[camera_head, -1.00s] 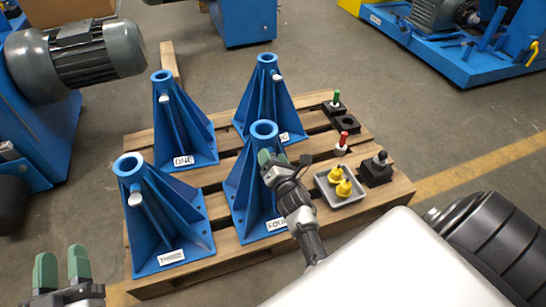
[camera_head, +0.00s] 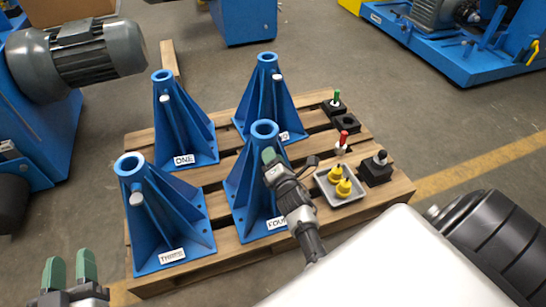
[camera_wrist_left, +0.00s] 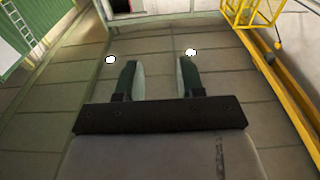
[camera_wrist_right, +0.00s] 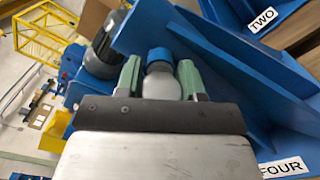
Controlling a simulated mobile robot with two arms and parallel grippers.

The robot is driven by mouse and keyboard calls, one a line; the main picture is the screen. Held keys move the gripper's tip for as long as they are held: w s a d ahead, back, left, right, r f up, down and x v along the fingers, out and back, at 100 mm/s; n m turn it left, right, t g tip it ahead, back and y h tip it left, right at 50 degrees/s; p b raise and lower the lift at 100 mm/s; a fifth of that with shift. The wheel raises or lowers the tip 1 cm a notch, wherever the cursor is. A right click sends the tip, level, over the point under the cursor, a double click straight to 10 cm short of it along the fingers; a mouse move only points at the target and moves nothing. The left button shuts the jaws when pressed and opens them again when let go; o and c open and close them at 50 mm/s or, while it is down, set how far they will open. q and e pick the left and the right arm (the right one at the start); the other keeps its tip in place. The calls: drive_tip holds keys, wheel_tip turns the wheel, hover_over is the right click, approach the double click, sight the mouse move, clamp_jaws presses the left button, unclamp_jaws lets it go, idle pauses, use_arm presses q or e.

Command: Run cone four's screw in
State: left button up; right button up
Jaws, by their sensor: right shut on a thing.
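Cone four (camera_head: 250,190) is a blue, finned cone at the front right of the pallet, with a label reading FOUR that also shows in the right wrist view (camera_wrist_right: 283,167). My right gripper (camera_head: 270,158) is at its upper side. In the right wrist view its green fingers (camera_wrist_right: 159,84) are shut on the white head of cone four's screw (camera_wrist_right: 160,83).
Cones one (camera_head: 180,140), two (camera_head: 268,105) and three (camera_head: 165,225) stand on the wooden pallet (camera_head: 225,250), each with a pale screw head. A grey tray (camera_head: 352,199) with yellow parts, a red-topped part (camera_head: 342,140) and black blocks (camera_head: 376,172) lie right of cone four.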

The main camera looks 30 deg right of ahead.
drive_tip(key=m+p, duration=0.1)
drive_tip(key=m, duration=0.2)
drive_tip(key=shift+r+m, duration=0.1)
drive_tip(key=shift+m, duration=0.3)
use_arm(q)
drive_tip(key=s+a+f+g+y+p, duration=0.25)
drive_tip(key=s+f+g, duration=0.25)
drive_tip(key=f+g, duration=0.3)
use_arm(e)
drive_tip(key=m, duration=0.6)
drive_tip(key=m+p, duration=0.2)
drive_tip(key=m, duration=0.4)
drive_tip(key=shift+m, duration=0.8)
drive_tip(key=m+p, duration=0.1)
drive_tip(key=m, duration=0.2)
drive_tip(key=shift+s+m, duration=0.1)
drive_tip(key=shift+m, duration=0.2)
use_arm(q)
drive_tip(key=s+a+f+g+y, duration=0.1)
drive_tip(key=s+a+g+y, duration=0.1)
drive_tip(key=s+g, duration=0.4)
drive_tip(key=shift+s+a+f+n+g+p, duration=0.4)
drive_tip(key=shift+s+a, duration=0.25)
drive_tip(key=shift+s, duration=0.4)
use_arm(e)
drive_tip(key=shift+m, duration=1.8)
drive_tip(key=shift+f, duration=0.2)
drive_tip(key=o, duration=0.9)
drive_tip(key=shift+d+r, duration=0.1)
drive_tip(key=shift+r, duration=0.05)
